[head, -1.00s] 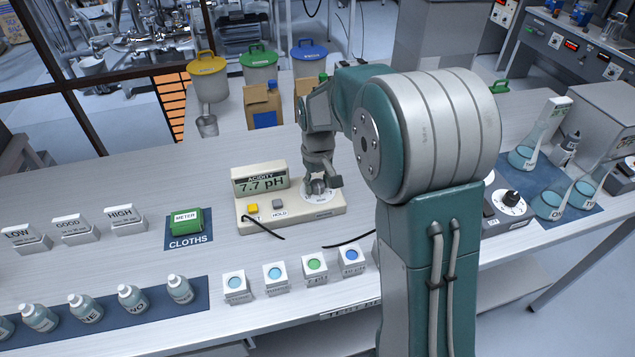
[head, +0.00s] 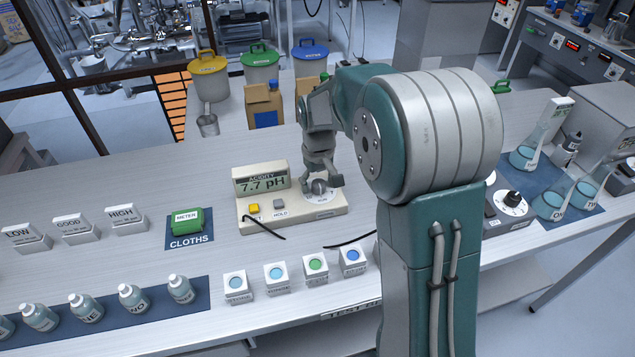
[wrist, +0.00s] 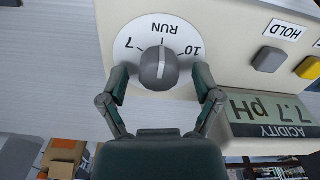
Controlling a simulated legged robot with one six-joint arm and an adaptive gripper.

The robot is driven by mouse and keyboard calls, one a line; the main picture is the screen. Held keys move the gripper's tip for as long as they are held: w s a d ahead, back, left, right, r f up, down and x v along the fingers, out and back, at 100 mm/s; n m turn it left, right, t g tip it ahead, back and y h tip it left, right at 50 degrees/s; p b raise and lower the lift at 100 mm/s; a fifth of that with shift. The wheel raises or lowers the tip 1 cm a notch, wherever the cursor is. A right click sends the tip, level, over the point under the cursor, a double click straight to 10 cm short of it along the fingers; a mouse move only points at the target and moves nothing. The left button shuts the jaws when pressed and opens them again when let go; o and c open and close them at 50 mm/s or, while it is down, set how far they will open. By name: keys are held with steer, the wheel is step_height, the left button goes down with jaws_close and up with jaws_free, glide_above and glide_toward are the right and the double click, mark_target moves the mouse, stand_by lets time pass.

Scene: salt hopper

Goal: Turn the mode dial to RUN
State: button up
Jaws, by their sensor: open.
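The mode dial is a grey knob (wrist: 158,70) on a white round plate (wrist: 129,47) marked 7, RUN and 10, seen upside down in the wrist view. A pale line on the knob points roughly towards RUN. The dial also shows in the head view (head: 319,188), at the right of the cream pH meter (head: 290,215), whose screen (head: 262,183) reads 7.7 pH. My gripper (wrist: 160,78) is open, with one finger on each side of the knob. Small gaps seem to show between the fingers and the knob; I cannot tell whether they touch.
A yellow button (head: 254,208) and a grey HOLD button (head: 279,204) sit left of the dial. Several small white boxes with coloured dots (head: 317,271) stand in front. A green METER cloth (head: 188,221) lies to the left. Paper bags (head: 262,105) and lidded buckets (head: 208,80) stand behind.

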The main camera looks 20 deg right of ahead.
mark_target(318, 183)
step_height(318, 183, up, 12)
steer(key=shift+f, duration=0.2)
steer(key=shift+w, duration=0.1)
stand_by(0.3)
steer(key=s+r+m+t, duration=0.1)
steer(key=s+r+t, duration=0.3)
steer(key=s, duration=0.9)
steer(key=s+f+m+t, duration=0.1)
steer(key=s, duration=1.1)
steer(key=shift+s+f+t, duration=0.15)
steer(key=shift+s+t, duration=0.05)
steer(key=shift+t, duration=0.1)
